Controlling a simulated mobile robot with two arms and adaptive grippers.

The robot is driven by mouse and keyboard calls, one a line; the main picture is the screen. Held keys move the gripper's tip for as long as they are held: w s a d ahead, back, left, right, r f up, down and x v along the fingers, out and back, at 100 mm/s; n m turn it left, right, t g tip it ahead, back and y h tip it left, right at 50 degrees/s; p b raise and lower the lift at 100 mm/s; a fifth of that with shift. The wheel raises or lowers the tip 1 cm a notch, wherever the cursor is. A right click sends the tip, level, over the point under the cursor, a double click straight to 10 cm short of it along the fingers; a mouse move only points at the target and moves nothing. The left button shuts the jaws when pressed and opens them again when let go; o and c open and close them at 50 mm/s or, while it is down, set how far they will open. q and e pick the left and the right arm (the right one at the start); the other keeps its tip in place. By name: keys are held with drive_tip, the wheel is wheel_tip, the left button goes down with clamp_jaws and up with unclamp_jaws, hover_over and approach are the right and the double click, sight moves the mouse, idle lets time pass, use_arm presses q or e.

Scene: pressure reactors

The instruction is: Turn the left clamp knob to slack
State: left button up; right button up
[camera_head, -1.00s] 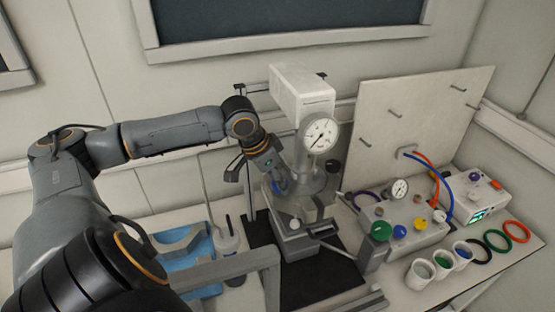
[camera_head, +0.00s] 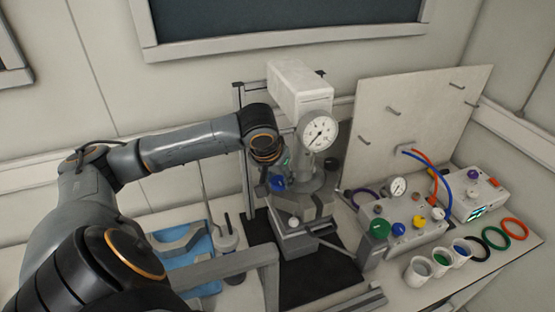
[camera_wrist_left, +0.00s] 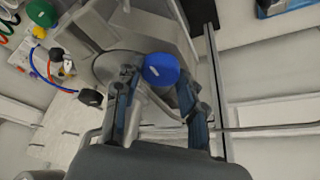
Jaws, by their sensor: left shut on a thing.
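The blue clamp knob (camera_head: 277,183) is on the left side of the pressure reactor (camera_head: 304,90), below its round gauge. In the left wrist view the blue knob (camera_wrist_left: 161,69) shows between the fingertips of my left gripper (camera_wrist_left: 157,84), one finger on each side. My left gripper is shut on the knob. In the head view my wrist hides most of the fingers. The grey clamp body (camera_head: 303,207) surrounds the reactor vessel. My right gripper is not in view.
A white box with coloured knobs (camera_head: 400,230) and several cups and rings stand at the right. A pegboard (camera_head: 410,120) rises behind. A blue tray (camera_head: 205,248) lies left of the reactor's black base (camera_head: 325,275). A grey bar (camera_head: 225,270) crosses the front.

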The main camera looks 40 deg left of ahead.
use_arm(q)
drive_tip(key=shift+r, duration=0.1)
idle(0.3)
drive_tip(key=o, duration=0.9)
drive_tip(key=shift+c, duration=0.2)
drive_tip(key=v, duration=1.2)
